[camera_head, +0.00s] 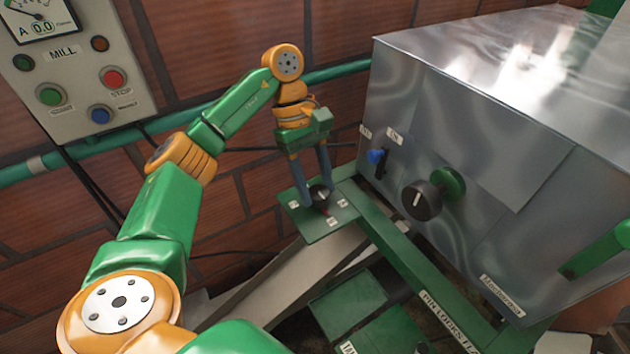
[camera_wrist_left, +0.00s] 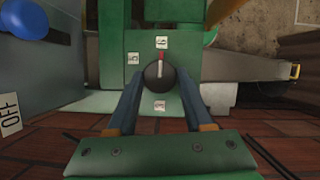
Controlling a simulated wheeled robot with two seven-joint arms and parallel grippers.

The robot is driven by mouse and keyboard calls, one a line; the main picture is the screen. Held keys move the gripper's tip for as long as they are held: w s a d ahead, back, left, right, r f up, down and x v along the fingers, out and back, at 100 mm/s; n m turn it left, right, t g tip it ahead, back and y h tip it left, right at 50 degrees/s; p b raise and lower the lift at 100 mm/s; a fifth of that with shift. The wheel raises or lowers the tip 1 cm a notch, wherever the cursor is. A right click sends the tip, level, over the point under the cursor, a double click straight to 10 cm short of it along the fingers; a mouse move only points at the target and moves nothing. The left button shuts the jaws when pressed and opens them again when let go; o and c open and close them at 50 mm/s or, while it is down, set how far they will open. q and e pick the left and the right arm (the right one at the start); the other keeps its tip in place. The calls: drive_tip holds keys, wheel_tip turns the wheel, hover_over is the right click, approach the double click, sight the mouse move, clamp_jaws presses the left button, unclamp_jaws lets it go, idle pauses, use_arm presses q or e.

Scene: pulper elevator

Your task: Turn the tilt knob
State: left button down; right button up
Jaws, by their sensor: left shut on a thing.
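The tilt knob (camera_head: 320,194) is a dark round knob on a small green plate (camera_head: 297,222) with white labels, left of the metal housing. My left gripper (camera_head: 318,190) reaches down from above with its two blue-grey fingers on either side of the knob, shut on it. In the left wrist view the knob (camera_wrist_left: 159,75) sits between the fingertips, with a red and white pointer mark on it toward the top label. The finger contact faces are partly hidden by the knob. My right gripper is not in view.
A metal housing (camera_head: 450,130) stands close on the right with a black knob (camera_head: 422,201) and a blue-tipped switch (camera_head: 376,156). A control box (camera_head: 75,70) with buttons hangs at upper left. A green pipe (camera_head: 340,72) runs along the brick wall behind my arm.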

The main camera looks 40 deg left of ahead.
use_arm(q)
drive_tip(key=shift+f, duration=0.15)
drive_tip(key=shift+c, duration=1.5)
unclamp_jaws()
drive_tip(key=shift+d, duration=0.1)
drive_tip(key=v, duration=0.7)
